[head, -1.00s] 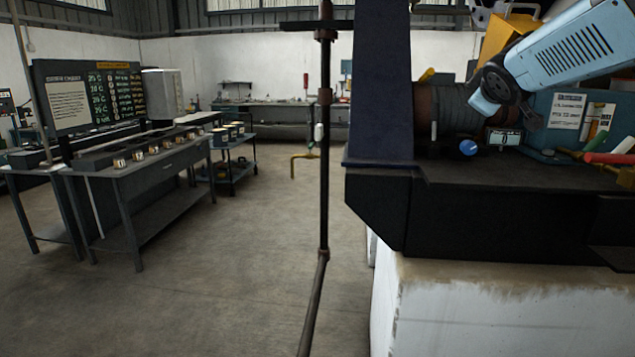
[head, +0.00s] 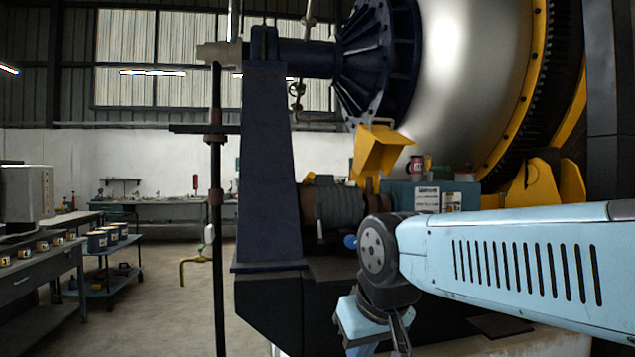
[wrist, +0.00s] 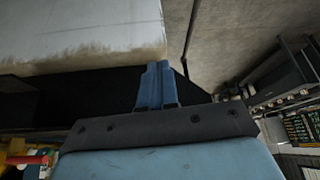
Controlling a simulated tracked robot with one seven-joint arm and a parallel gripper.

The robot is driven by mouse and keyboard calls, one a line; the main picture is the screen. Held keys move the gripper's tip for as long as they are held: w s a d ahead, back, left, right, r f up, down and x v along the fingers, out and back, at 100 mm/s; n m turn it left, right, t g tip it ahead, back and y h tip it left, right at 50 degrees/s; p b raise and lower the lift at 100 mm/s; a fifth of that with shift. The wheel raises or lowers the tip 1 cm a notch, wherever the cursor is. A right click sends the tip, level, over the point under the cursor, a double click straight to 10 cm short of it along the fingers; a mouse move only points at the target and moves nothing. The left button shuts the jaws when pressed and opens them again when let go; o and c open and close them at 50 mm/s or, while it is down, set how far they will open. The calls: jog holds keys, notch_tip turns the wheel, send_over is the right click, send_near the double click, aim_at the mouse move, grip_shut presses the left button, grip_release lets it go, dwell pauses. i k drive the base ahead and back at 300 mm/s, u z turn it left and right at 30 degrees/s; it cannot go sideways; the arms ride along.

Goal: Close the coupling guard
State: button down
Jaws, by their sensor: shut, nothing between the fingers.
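The yellow coupling guard (head: 379,151) appears in the head view as an angular, open-sided cover. It stands tilted up above the motor and shaft area, below the dark blue flanged cone. In the head view my arm comes in from the right and bends down in front of the machine base, below and apart from the guard. The fingertips are not clear there. The guard is not identifiable in the wrist view.
A dark blue pedestal (head: 268,170) and a thin dark upright pipe (head: 216,230) stand left of the guard. A ribbed motor (head: 335,208) and a teal box (head: 433,197) sit below it. Workbenches (head: 35,270) stand left. Open floor (head: 165,310) lies between.

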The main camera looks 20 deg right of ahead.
aim_at(377, 147)
jog(key=u, duration=0.05)
jog(key=k, duration=0.5)
jog(key=z, duration=0.8)
jog(key=i, duration=0.85)
jog(key=u, duration=0.1)
